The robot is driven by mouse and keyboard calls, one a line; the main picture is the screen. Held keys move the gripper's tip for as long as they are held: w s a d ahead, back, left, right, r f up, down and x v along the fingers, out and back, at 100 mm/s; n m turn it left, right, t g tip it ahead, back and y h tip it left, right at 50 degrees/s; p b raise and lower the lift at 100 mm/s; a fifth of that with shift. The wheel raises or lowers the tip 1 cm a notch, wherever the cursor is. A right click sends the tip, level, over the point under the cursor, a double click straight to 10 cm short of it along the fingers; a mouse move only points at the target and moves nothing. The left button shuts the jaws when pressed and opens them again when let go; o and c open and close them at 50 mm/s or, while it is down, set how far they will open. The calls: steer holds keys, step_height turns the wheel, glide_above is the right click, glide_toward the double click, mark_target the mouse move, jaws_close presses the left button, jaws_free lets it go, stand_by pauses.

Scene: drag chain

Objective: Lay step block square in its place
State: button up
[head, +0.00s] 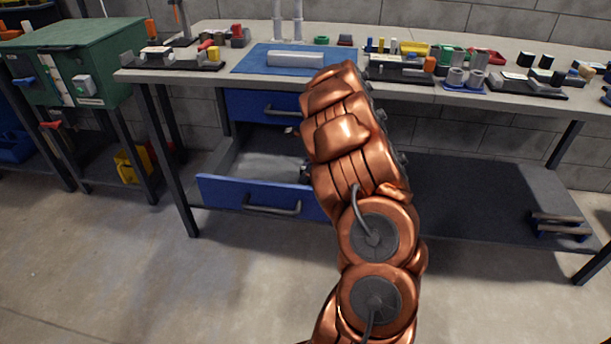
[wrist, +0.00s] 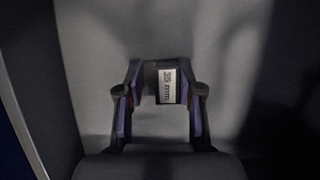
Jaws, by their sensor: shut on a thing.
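My gripper (wrist: 161,90) is shut on a small dark grey block, the step block (wrist: 150,77), which has a white label with dark print. The label text is too small to read for sure. The block sits between the two fingertips, over a plain grey surface with dark side walls that looks like the inside of the open drawer. In the head view my copper-coloured arm reaches down to the open blue drawer (head: 245,196) and hides most of the gripper and the block. Whether the block touches the drawer floor I cannot tell.
Above the open drawer is a shut blue drawer (head: 262,104). The workbench top (head: 210,40) carries a blue mat (head: 250,62) with a pale bar (head: 295,59), and trays and small parts on both sides. A green cabinet (head: 85,65) stands at left.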

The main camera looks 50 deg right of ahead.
jaws_close()
steer(key=shift+r, duration=0.1)
